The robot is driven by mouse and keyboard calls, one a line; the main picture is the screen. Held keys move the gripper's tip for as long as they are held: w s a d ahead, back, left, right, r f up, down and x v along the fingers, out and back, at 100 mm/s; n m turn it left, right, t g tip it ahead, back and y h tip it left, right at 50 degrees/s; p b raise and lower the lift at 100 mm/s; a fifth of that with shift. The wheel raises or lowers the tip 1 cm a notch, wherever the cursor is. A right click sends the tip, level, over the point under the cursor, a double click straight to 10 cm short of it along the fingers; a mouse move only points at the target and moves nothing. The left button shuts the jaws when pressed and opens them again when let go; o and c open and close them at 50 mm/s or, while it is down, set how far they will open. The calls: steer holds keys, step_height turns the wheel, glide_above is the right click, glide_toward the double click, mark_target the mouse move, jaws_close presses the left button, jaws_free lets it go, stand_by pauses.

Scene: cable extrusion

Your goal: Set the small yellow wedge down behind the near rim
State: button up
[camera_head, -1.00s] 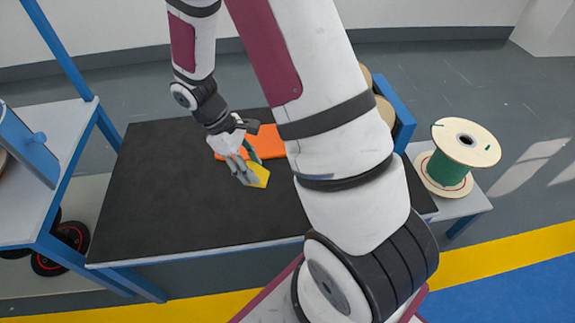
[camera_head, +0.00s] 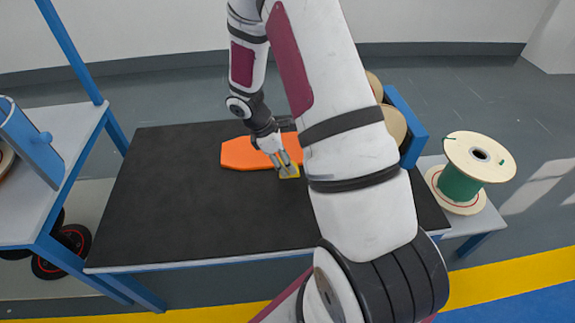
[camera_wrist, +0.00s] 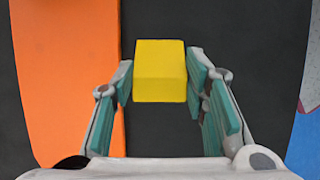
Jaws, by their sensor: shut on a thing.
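My gripper (camera_head: 286,166) is shut on the small yellow wedge (camera_head: 289,173), over the right part of the black table top. In the wrist view the wedge (camera_wrist: 160,70) shows a flat yellow face between the teal pads of my gripper (camera_wrist: 160,85). I cannot tell whether the wedge touches the table. The table's near rim (camera_head: 200,263) is a pale and blue edge, well in front of the wedge. My arm hides the right part of this rim.
A flat orange piece (camera_head: 240,154) lies on the black table top (camera_head: 170,215), just beside the wedge; it also shows left in the wrist view (camera_wrist: 65,70). The table's left and near parts are clear. A green cable spool (camera_head: 460,185) stands on a side table at right.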

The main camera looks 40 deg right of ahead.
steer(key=shift+w+d+f, duration=0.15)
steer(key=shift+w+d, duration=0.3)
steer(key=shift+d, duration=0.35)
steer(key=shift+w+d+f+b, duration=0.2)
steer(key=shift+f+b, duration=0.3)
steer(key=shift+f, duration=0.4)
steer(key=shift+w+d+f+b, duration=0.15)
steer(key=shift+f+b, duration=0.35)
steer(key=shift+f, duration=0.35)
steer(key=shift+s+f, duration=0.1)
steer(key=o, duration=1.3)
steer(key=shift+c, duration=0.2)
